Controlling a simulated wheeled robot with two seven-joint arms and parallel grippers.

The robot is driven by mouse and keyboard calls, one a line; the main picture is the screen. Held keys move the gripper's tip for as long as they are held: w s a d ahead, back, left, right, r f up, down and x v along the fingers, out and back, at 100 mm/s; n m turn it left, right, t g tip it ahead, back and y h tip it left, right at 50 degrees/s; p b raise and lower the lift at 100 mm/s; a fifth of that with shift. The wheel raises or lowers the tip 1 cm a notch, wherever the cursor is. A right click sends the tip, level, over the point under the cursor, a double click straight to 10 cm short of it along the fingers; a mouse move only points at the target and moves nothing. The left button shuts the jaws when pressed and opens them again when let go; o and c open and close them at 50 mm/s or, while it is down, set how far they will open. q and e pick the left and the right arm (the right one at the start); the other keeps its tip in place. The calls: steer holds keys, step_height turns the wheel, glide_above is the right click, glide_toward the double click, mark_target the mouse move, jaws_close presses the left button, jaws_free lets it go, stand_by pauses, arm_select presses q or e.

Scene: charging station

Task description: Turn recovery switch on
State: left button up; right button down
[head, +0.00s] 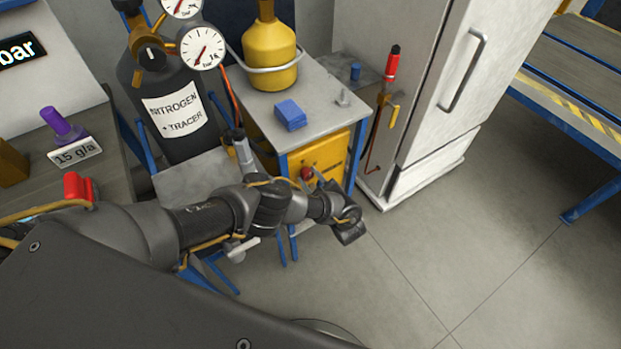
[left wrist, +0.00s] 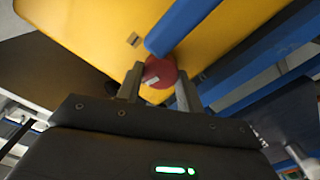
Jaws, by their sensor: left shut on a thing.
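The recovery switch is a round red knob (head: 307,173) on the front of a yellow box (head: 322,152) under the grey table. My left gripper (head: 312,181) is at the knob, partly hidden by my own arm in the head view. In the left wrist view the red knob (left wrist: 160,73) sits between the two fingers of my left gripper (left wrist: 158,85), with a small pale mark on its face. The fingers are shut on it. The yellow panel (left wrist: 100,28) lies just behind. My right gripper is not in view.
Blue table legs stand close to the yellow box, and a blue bar (left wrist: 180,25) passes near the knob. A blue block (head: 290,115) and yellow vessel (head: 270,55) are on the table. A white cabinet (head: 440,90) stands to the right. The floor at front right is clear.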

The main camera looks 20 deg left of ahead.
arm_select(q)
steer(key=m, duration=0.2)
steer(key=shift+f+m, duration=0.1)
steer(key=shift+m, duration=0.2)
steer(key=shift+m+b, duration=0.4)
steer(key=shift+m, duration=0.3)
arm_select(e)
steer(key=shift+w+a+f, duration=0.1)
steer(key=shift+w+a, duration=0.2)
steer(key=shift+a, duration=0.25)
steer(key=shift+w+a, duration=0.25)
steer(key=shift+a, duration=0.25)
arm_select(q)
steer(key=o, duration=1)
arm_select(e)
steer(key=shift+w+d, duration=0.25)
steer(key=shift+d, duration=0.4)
